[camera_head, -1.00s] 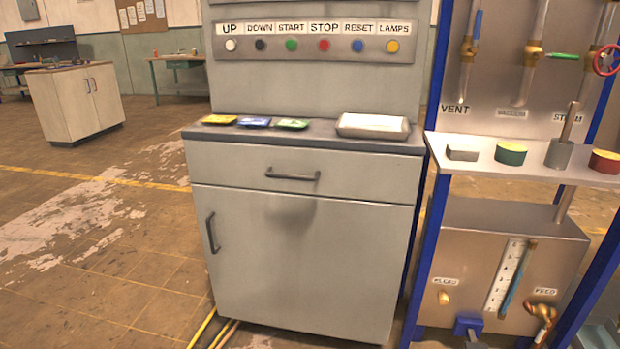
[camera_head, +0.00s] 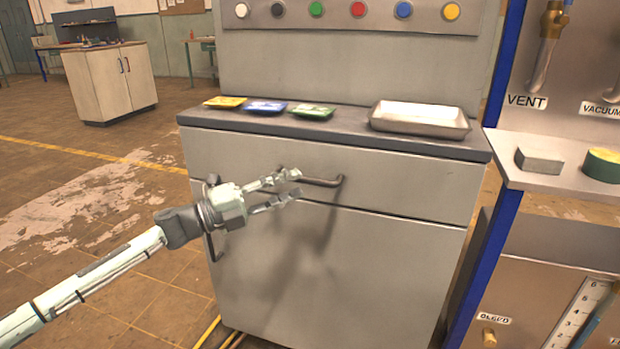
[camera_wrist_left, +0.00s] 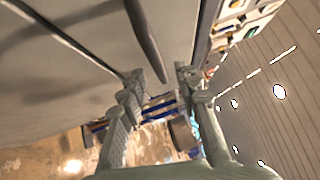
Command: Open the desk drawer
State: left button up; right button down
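The desk drawer (camera_head: 400,191) is a wide grey front under the dark desk top, and it is closed. Its dark bar handle (camera_head: 325,182) sits on the middle of the front. My left gripper (camera_head: 297,184) is at the left part of the handle, its fingers open and one above the other, partly covering it. In the left wrist view the handle (camera_wrist_left: 147,42) runs between the two spread fingers of my gripper (camera_wrist_left: 160,78). I cannot tell whether a finger touches it. My right gripper is not in view.
A metal tray (camera_head: 418,119) and three coloured packets, including a blue one (camera_head: 265,107), lie on the desk top. A cupboard door (camera_head: 340,270) is below the drawer. A blue-framed rig (camera_head: 492,250) stands close on the right. The floor at left is clear.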

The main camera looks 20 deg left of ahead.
aim_at(302, 182)
pick_arm(q)
jog(key=shift+x, duration=2.15)
jog(key=shift+a, duration=0.1)
grip_shut()
